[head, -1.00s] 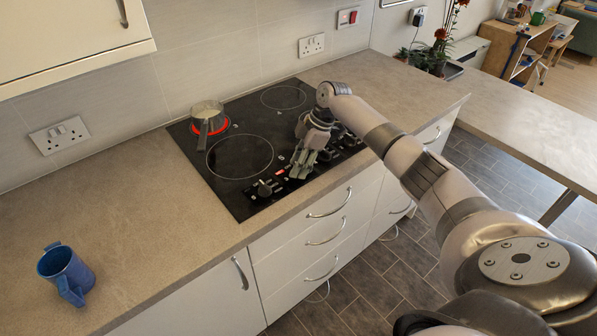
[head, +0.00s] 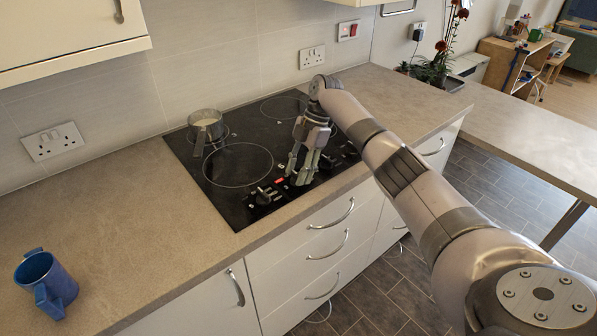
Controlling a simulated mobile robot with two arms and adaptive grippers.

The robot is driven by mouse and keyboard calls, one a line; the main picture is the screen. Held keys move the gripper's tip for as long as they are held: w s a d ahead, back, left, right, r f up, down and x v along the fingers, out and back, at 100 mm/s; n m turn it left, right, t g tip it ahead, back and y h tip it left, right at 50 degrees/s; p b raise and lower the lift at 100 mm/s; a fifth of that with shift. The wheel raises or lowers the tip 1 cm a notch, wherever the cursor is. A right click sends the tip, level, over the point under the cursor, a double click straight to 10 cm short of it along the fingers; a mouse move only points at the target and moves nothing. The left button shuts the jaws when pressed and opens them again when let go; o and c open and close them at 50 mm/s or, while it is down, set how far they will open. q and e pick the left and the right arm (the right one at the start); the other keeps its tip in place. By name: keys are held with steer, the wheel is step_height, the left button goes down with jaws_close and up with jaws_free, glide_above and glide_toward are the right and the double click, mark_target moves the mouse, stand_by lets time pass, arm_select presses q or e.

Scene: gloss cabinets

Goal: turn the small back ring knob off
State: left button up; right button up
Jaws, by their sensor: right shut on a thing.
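The black hob (head: 213,188) is set in the worktop. The small back left ring under the saucepan (head: 205,125) shows no red glow. My right gripper (head: 301,180) points down at the control strip on the front of the hob. It is shut on a knob there, which its fingers mostly hide. Another knob (head: 265,195) stands to its left, and more knobs (head: 348,149) are to its right, partly hidden by the gripper. A small red light (head: 280,180) shows on the strip beside the gripper. My left gripper is not in view.
A blue mug (head: 47,281) stands on the worktop (head: 130,215) at the left. Drawers with bar handles (head: 330,215) are below the hob. A wall cupboard (head: 70,30) hangs at the upper left. The worktop between mug and hob is clear.

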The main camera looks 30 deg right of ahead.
steer(key=o, duration=1.2)
steer(key=shift+c, duration=0.2)
steer(key=v, duration=1.2)
